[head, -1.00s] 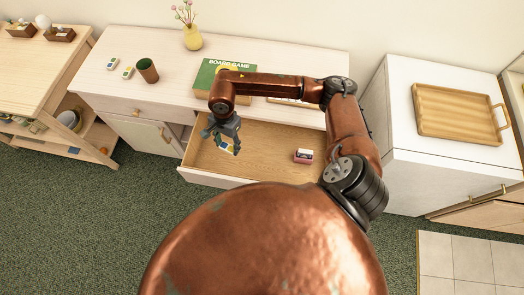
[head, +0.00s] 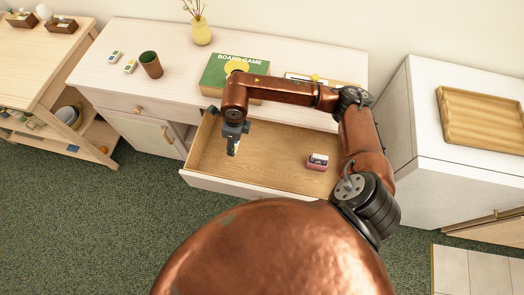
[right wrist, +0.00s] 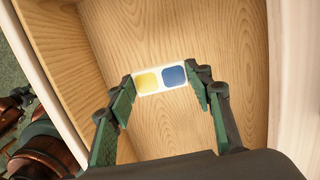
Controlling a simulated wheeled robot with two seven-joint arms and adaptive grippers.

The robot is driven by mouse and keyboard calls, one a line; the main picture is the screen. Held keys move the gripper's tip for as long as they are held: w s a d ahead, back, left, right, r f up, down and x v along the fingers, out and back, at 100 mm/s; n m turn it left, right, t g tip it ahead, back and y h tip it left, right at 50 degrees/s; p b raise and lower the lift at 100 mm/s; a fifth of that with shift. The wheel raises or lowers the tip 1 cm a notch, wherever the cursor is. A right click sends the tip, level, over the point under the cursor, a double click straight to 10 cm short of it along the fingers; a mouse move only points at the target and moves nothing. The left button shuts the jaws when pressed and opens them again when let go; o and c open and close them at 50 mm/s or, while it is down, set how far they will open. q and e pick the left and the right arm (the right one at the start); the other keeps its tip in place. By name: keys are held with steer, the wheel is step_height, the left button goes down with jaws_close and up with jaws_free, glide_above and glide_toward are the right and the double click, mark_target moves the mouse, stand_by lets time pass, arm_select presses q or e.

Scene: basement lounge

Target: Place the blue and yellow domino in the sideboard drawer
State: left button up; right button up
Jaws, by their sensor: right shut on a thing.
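The blue and yellow domino (right wrist: 160,78) is a white tile with one yellow and one blue square. My right gripper (right wrist: 164,82) is shut on its two ends in the right wrist view. In the head view the right gripper (head: 233,148) points down over the left part of the open sideboard drawer (head: 270,155), and the domino is mostly hidden by the fingers. The wood-grained drawer floor lies below the domino; the exact gap is hard to tell.
On the sideboard top (head: 190,62) are two other tiles (head: 122,61), a dark cup (head: 151,65), a yellow vase (head: 201,31) and a green board game box (head: 220,65).

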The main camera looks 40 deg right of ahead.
steer(key=s+d+f, duration=0.2)
steer(key=d, duration=0.2)
steer(key=b, duration=0.1)
glide_above(258, 154)
step_height(258, 154, down, 5)
steer(key=shift+a+f, duration=0.15)
steer(key=shift+f, duration=0.05)
steer(key=f, duration=0.2)
steer(key=f+b, duration=0.1)
steer(key=shift+s+d+f, duration=0.1)
steer(key=shift+d+f, duration=0.1)
steer(key=shift+f, duration=0.2)
arm_select(q)
steer(key=shift+s+f, duration=0.3)
steer(key=shift+f, duration=0.25)
steer(key=shift+s+f, duration=0.25)
steer(key=shift+f, duration=0.25)
arm_select(e)
steer(key=shift+r, duration=0.15)
steer(key=o, duration=0.5)
steer(key=shift+f, duration=0.25)
steer(key=o, duration=0.4)
steer(key=shift+o, duration=0.2)
steer(key=shift+r, duration=0.1)
